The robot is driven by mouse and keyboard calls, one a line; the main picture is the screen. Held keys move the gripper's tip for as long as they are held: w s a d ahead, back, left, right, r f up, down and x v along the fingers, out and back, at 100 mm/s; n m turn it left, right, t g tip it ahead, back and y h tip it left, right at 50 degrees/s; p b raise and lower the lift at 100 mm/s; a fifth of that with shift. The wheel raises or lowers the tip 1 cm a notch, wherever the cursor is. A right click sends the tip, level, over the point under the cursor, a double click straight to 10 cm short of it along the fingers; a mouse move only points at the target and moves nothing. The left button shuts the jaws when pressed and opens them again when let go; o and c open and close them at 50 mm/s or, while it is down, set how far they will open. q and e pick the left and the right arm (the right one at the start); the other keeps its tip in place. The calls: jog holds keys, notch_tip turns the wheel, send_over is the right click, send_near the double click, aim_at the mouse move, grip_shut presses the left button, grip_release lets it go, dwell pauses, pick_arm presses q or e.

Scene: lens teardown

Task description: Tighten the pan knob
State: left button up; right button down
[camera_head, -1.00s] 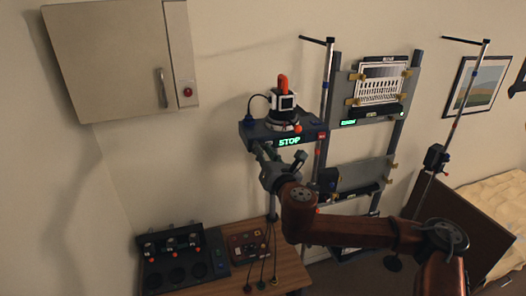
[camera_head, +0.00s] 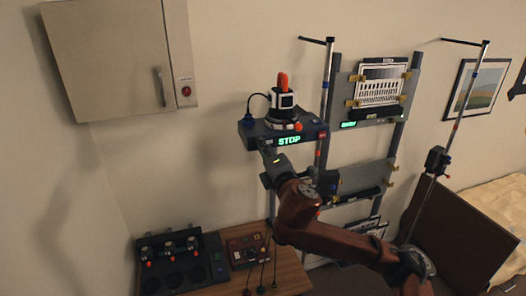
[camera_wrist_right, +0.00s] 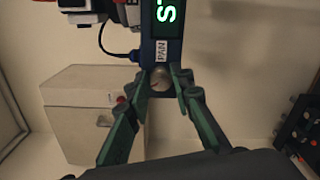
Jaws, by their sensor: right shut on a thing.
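The pan knob (camera_wrist_right: 160,79) is a small round metallic knob below a white PAN label on the dark head unit, seen in the right wrist view. My right gripper (camera_wrist_right: 162,80) has its two green fingers closed around the knob from both sides. In the head view my right gripper (camera_head: 266,150) reaches up to the left underside of the dark unit (camera_head: 256,134), which shows a green STOP readout; the arm hides the knob there. A white camera-like device (camera_head: 284,100) with an orange top sits upright on the unit. My left gripper is not in view.
A frame with shelves and a white slotted panel (camera_head: 380,86) stands right of the unit. A thin upright pole (camera_head: 326,110) is close beside it. Below is a wooden table (camera_head: 290,272) with a black tray (camera_head: 212,245) and a red box (camera_head: 246,250). A cabinet (camera_head: 105,60) hangs left.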

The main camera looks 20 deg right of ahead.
jog(key=m, duration=0.6)
jog(key=shift+f, duration=0.1)
jog(key=shift+m, duration=0.3)
dwell(0.3)
jog(key=c, duration=1.7)
grip_release()
jog(key=s, duration=1.2)
jog(key=shift+d, duration=0.25)
